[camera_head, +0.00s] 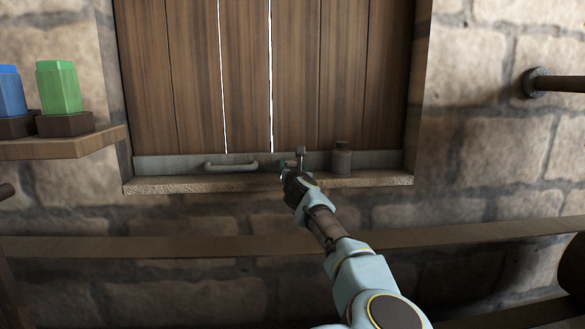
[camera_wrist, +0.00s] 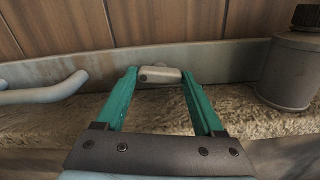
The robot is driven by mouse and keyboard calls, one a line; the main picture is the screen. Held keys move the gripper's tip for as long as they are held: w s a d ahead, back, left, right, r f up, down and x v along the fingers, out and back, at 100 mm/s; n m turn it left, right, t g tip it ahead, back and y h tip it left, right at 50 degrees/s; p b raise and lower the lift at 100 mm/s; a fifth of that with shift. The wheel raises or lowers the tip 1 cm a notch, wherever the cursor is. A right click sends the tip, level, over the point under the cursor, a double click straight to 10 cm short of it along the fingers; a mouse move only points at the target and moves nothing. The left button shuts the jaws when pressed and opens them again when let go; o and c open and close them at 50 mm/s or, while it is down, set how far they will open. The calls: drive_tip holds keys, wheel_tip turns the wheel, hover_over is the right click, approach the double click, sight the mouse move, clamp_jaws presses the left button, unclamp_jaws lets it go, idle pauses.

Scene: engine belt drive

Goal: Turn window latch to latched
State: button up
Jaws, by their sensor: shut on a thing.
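The wooden window shutter (camera_head: 295,75) stands closed, with a grey metal strip (camera_head: 180,162) along its bottom. The latch (camera_head: 300,151) is a small grey piece at this strip, right of the pale curved handle (camera_head: 231,166). In the wrist view the latch (camera_wrist: 160,75) is a short, light grey rounded bar lying crosswise between my fingertips. My gripper (camera_head: 290,165) reaches up to it from the front; its teal fingers (camera_wrist: 160,77) are shut on the latch, one at each end. The latch's pivot and its far side are hidden.
A dark-capped grey bottle (camera_head: 341,159) stands on the stone sill (camera_head: 200,184), just right of my gripper. The handle (camera_wrist: 45,90) lies close on the left. A shelf (camera_head: 70,146) with blue and green blocks is at far left. A wooden rail (camera_head: 150,246) crosses below.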

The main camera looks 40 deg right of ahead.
drive_tip(key=shift+f+n+b, duration=0.2)
drive_tip(key=shift+n+b, duration=0.3)
drive_tip(key=shift+b, duration=0.25)
drive_tip(key=shift+r+n+b, duration=0.15)
drive_tip(key=shift+n+b, duration=0.15)
drive_tip(key=shift+n, duration=0.1)
drive_tip(key=o, duration=1.4)
drive_tip(key=b+v, duration=0.1)
drive_tip(key=v, duration=0.9)
drive_tip(key=shift+s+a, duration=0.25)
